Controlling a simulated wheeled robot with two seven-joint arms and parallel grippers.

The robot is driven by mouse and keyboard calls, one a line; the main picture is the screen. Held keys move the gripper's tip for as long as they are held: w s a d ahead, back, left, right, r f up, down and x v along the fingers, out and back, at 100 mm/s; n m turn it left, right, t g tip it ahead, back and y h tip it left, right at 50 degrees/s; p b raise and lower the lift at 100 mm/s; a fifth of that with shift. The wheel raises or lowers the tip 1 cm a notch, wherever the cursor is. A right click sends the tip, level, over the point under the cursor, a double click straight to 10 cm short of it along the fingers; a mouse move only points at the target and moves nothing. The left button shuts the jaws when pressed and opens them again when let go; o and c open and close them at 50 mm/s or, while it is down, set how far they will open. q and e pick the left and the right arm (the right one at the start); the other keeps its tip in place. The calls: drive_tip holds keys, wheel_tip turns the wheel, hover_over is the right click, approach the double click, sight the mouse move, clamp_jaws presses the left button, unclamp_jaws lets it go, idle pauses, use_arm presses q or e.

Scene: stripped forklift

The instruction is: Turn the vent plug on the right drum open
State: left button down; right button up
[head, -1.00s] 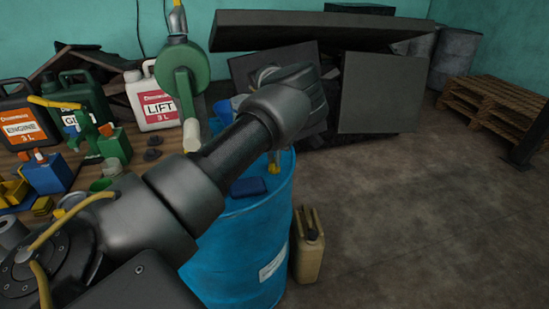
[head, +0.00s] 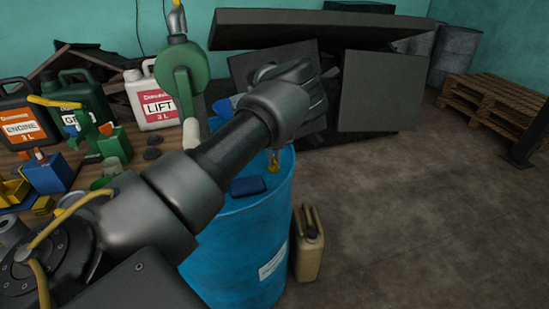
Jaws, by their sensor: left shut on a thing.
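The blue drum (head: 245,250) stands at the centre, its top partly hidden by my left arm. A small yellow vent plug (head: 272,167) shows on the far right part of its top. My left gripper (head: 274,156) points down there, mostly hidden behind my own forearm and wrist. Only a small part of its tips shows, at the plug, and it is shut on it. How far the plug is turned cannot be told. My right gripper is out of view. No second drum is clearly visible beside this one.
A blue cloth-like item (head: 248,186) lies on the drum top. A tan jerrycan (head: 308,245) stands right of the drum. A bench with a white jug (head: 152,100) and a green hand-wheel device (head: 181,75) is at left. Dark panels (head: 382,92) lean behind.

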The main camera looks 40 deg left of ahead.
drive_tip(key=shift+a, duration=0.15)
use_arm(q)
drive_tip(key=c, duration=1.5)
unclamp_jaws()
drive_tip(key=shift+s+a, duration=0.1)
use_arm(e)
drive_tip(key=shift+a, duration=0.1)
